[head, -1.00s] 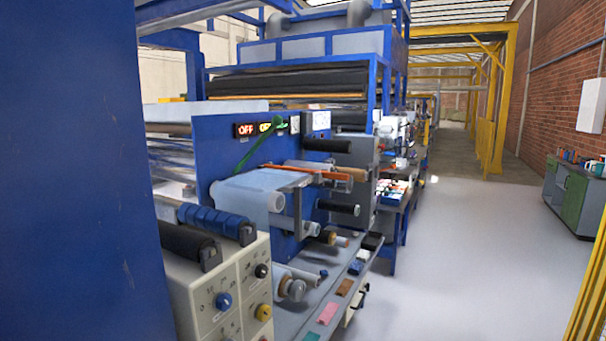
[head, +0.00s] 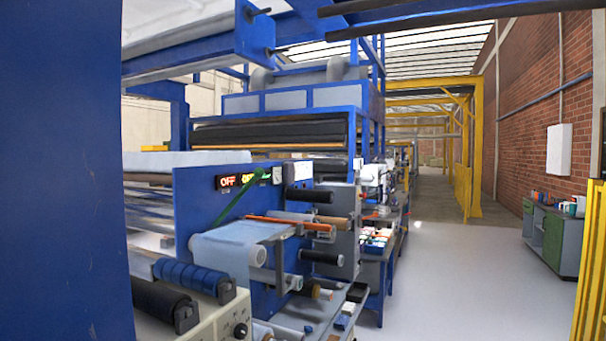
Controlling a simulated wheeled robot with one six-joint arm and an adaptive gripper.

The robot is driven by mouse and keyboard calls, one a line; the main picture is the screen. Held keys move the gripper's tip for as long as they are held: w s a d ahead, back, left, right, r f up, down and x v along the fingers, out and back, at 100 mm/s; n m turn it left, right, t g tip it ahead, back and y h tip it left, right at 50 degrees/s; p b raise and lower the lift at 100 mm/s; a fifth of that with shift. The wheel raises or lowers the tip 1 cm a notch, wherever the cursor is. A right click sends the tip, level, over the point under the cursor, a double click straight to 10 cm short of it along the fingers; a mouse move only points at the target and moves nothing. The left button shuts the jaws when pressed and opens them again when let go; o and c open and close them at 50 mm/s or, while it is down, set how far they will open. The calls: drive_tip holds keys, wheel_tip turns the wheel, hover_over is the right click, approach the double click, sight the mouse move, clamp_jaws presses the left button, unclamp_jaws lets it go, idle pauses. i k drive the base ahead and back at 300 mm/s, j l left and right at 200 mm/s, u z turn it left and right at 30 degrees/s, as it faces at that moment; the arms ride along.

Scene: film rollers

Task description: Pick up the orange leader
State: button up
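A long thin orange strip (head: 272,220), which looks like the orange leader, lies roughly level across the rollers on the front of the blue machine in the head view. It is above and to the right of the pale film (head: 222,250) draped over a roller. Whether it is attached to anything is too small to tell. My gripper is not in view.
The blue machine (head: 200,205) stands ahead, with dark rollers (head: 308,196) jutting from it. A large blue panel (head: 60,170) fills the near left. Clear grey floor (head: 440,270) lies right. A green cabinet (head: 553,240) and yellow frame (head: 590,270) stand farther right.

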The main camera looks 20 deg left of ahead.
sight(327, 229)
drive_tip(key=i+j, duration=0.2)
drive_tip(key=i, duration=1.1)
drive_tip(key=i+j+u, duration=0.15)
drive_tip(key=i, duration=1.15)
